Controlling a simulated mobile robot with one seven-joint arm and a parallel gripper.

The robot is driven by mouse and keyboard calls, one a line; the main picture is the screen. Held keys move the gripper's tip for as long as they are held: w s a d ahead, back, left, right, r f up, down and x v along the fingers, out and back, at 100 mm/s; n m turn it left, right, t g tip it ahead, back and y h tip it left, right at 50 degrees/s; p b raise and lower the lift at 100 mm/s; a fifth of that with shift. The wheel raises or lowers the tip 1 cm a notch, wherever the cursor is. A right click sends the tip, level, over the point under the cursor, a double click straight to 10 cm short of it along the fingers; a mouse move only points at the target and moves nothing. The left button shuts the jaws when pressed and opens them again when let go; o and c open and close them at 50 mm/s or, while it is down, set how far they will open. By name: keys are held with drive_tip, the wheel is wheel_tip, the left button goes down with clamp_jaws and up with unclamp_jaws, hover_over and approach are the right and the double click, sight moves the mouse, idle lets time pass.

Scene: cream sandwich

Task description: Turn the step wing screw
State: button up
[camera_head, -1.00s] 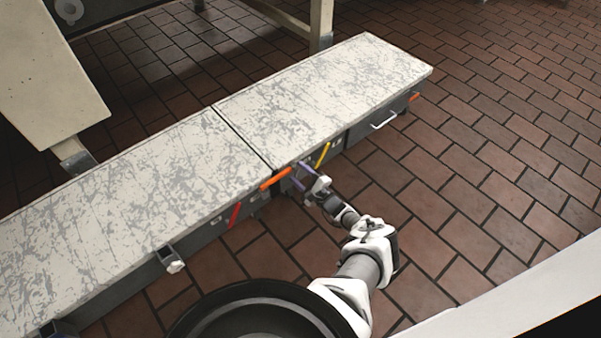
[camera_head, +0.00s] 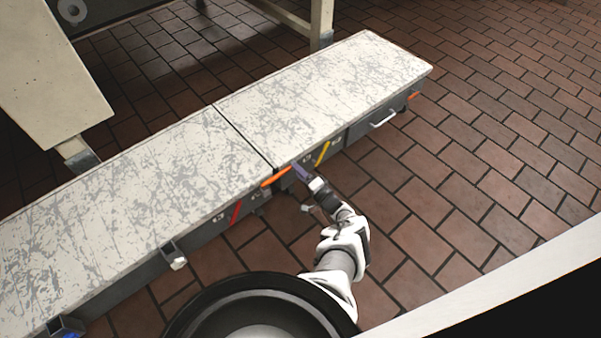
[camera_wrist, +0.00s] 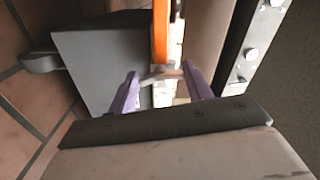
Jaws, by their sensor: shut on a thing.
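My gripper (camera_head: 301,172) is at the front side of the long step, just right of the orange lever (camera_head: 277,177). In the wrist view its two purple fingers are shut on a small pale metal piece, which looks like the step wing screw (camera_wrist: 163,76). The orange lever (camera_wrist: 161,32) rises just beyond the fingertips in that view. In the head view the gripper hides the wing screw. The screw's exact shape and angle are hard to tell.
The step has two scratched white top panels (camera_head: 320,95) with a seam between them. A red strip (camera_head: 235,214) and a yellow strip (camera_head: 323,153) mark its front side. A white handle (camera_head: 383,119) is farther right. Brick floor (camera_head: 450,200) is open in front.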

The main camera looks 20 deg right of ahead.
drive_tip(key=shift+d+n, duration=0.1)
drive_tip(key=shift+n, duration=0.4)
drive_tip(key=o, duration=1)
drive_tip(key=p+v, duration=0.4)
drive_tip(key=v, duration=1)
drive_tip(key=shift+w, duration=0.1)
